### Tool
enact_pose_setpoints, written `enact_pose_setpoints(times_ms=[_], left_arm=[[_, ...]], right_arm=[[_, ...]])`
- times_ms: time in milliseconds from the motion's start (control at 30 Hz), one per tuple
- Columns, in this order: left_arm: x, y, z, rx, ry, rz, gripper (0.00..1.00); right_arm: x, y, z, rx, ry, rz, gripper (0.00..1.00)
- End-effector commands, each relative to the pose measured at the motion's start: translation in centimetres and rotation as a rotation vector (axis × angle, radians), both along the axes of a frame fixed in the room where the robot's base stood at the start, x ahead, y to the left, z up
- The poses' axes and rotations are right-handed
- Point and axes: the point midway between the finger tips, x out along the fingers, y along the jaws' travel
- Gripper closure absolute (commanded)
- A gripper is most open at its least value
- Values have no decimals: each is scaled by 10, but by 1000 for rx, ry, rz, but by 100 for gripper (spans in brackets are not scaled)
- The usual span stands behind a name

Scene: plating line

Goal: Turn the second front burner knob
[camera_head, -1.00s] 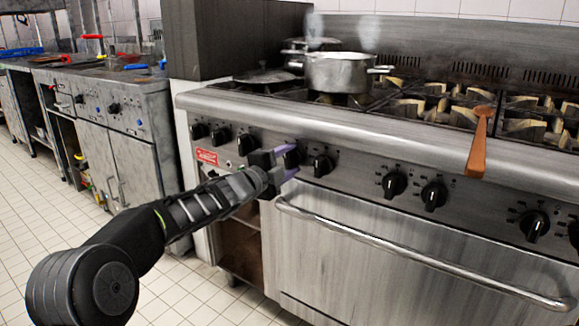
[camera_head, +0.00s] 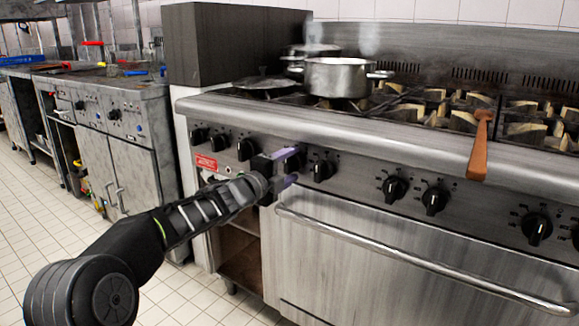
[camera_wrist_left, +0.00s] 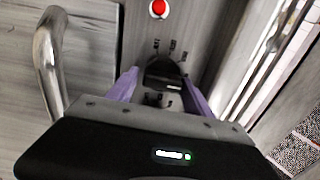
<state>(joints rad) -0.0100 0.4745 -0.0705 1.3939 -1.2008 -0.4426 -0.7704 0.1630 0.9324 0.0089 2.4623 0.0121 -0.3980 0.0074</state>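The front panel (camera_head: 360,168) of the steel stove carries a row of black burner knobs. My left gripper (camera_head: 292,167) is at this panel, its two purple fingers apart, one above the other, just left of a black knob (camera_head: 323,170). In the left wrist view, a black knob (camera_wrist_left: 164,74) lies between the tips of the open left gripper (camera_wrist_left: 162,88). Gaps seem to remain beside it, but contact is hard to judge. The gripper partly hides this knob in the head view. Other knobs (camera_head: 246,148) (camera_head: 395,188) stand to either side. My right gripper is not in view.
A wooden-handled utensil (camera_head: 479,150) sticks out over the front edge. The oven handle (camera_head: 400,262) runs below the knobs. A red button (camera_wrist_left: 158,8) shows in the left wrist view.

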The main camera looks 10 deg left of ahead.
Motion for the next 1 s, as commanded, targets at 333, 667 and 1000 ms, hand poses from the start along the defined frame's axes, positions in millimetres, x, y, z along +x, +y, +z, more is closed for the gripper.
enact_pose_setpoints(times_ms=[333, 667, 1000], left_arm=[[0, 1, 1, -2, -2, 1, 32], [-31, 14, 2, -2, -2, 3, 32], [-71, 29, 1, -1, -1, 0, 32]], right_arm=[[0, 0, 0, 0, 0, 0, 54], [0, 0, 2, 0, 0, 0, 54], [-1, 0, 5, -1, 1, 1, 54]])
